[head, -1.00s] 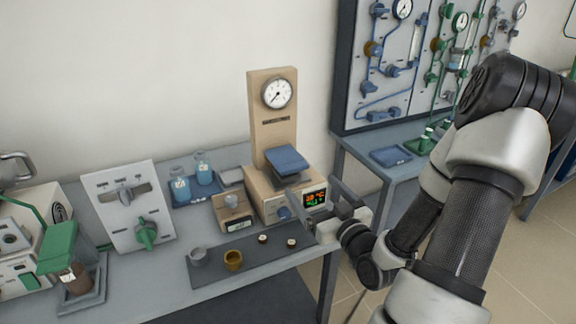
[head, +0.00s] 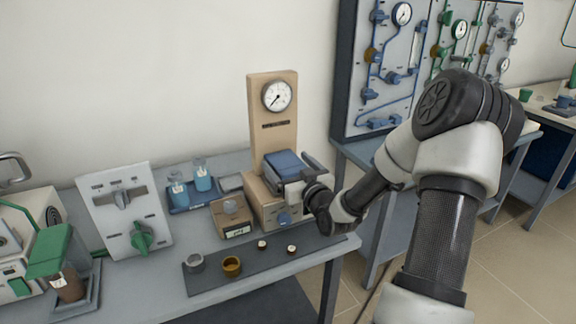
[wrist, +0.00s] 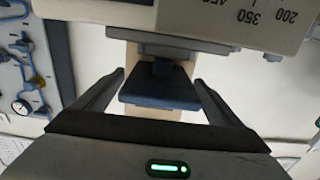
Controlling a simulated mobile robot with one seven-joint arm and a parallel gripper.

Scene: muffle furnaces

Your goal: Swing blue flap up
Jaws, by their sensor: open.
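The blue flap (head: 283,162) is on top of the small beige furnace (head: 258,204), below its tall beige column with a round gauge. My gripper (head: 299,172) is open at the right side of the flap, at about its height. In the wrist view the fingers stand apart, with the dark blue flap (wrist: 152,90) between them in the picture. I cannot tell whether either finger touches it. My gripper hides part of the furnace front and its display in the head view.
A dark mat (head: 215,281) in front holds a grey cup, an ochre cup (head: 231,267) and two small round pieces. A piped panel (head: 385,70) stands behind right.

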